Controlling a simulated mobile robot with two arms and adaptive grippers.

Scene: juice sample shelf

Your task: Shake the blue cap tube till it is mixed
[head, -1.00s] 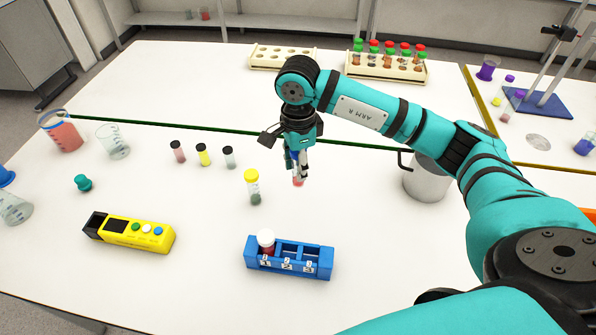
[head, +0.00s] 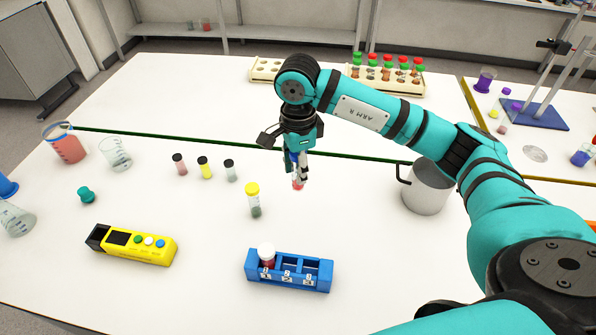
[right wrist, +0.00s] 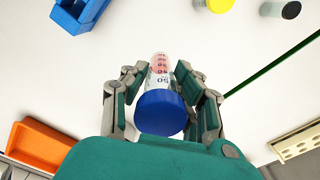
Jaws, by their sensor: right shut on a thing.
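My right gripper (head: 299,176) is shut on the blue cap tube, which it holds above the white table. In the right wrist view the tube's blue cap (right wrist: 161,113) sits between the fingers, with the clear graduated body and pinkish contents (right wrist: 160,66) beyond it. In the head view only the tube's pinkish lower end (head: 298,186) shows clearly below the fingers; the gripper covers most of the rest. Whether the contents are mixed I cannot tell. My left gripper is not in view.
A blue rack (head: 318,278) holds a white-capped tube (head: 266,254) in slot 1. A yellow-capped tube (head: 253,200) stands left of my gripper. A metal mug (head: 428,190) is to the right. A yellow device (head: 132,245) lies at front left. Small vials (head: 204,167) stand behind.

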